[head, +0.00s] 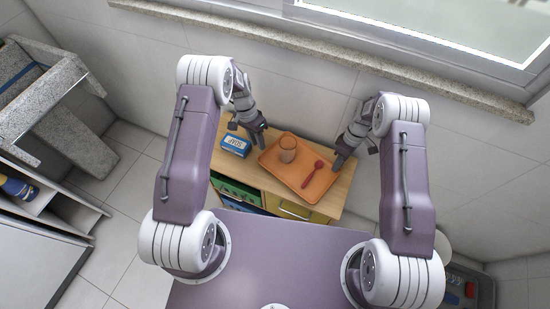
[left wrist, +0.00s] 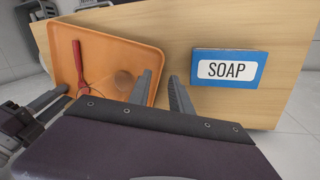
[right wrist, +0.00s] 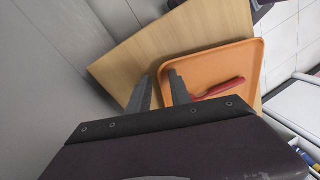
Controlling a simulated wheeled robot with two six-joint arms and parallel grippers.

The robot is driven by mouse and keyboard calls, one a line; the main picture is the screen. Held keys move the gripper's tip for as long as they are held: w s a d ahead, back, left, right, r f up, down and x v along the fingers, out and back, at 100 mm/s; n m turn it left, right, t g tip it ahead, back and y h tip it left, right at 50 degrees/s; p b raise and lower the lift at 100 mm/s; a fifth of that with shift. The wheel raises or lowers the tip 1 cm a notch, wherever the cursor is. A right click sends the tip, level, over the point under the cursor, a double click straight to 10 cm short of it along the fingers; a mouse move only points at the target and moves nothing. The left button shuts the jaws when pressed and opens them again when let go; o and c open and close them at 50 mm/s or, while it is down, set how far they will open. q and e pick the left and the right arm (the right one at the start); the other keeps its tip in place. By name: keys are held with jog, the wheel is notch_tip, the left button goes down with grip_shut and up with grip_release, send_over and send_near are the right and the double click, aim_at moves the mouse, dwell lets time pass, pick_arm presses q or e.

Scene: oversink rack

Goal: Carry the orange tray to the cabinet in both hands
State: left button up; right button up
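The orange tray (head: 300,180) lies tilted in the picture on a wooden top (head: 225,165). It carries a see-through cup (head: 288,150) and a red spoon (head: 313,173). My left gripper (head: 259,137) is at the tray's upper left side. In the left wrist view its fingers (left wrist: 162,92) are apart, with the tray's rim showing close to one finger. My right gripper (head: 340,163) is at the tray's right side. In the right wrist view its fingers (right wrist: 160,92) are apart, near the tray's rim (right wrist: 168,68). I cannot tell whether either gripper touches the tray.
A blue soap box (head: 235,146) stands on the wooden top, left of the tray. Below are green, blue and yellow fronts (head: 284,207). A wall and window sill (head: 330,55) lie behind. A grey stone basin (head: 60,115) and white shelf unit (head: 35,215) stand left, with free floor between.

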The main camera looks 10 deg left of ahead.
pick_arm(q)
jog(key=v, duration=0.5)
jog(key=shift+r, duration=0.4)
pick_arm(e)
jog(key=s+a+v, duration=0.1)
jog(key=s+v, duration=0.1)
jog(key=v, duration=0.7)
jog(key=shift+r, duration=0.6)
jog(key=shift+w, duration=0.15)
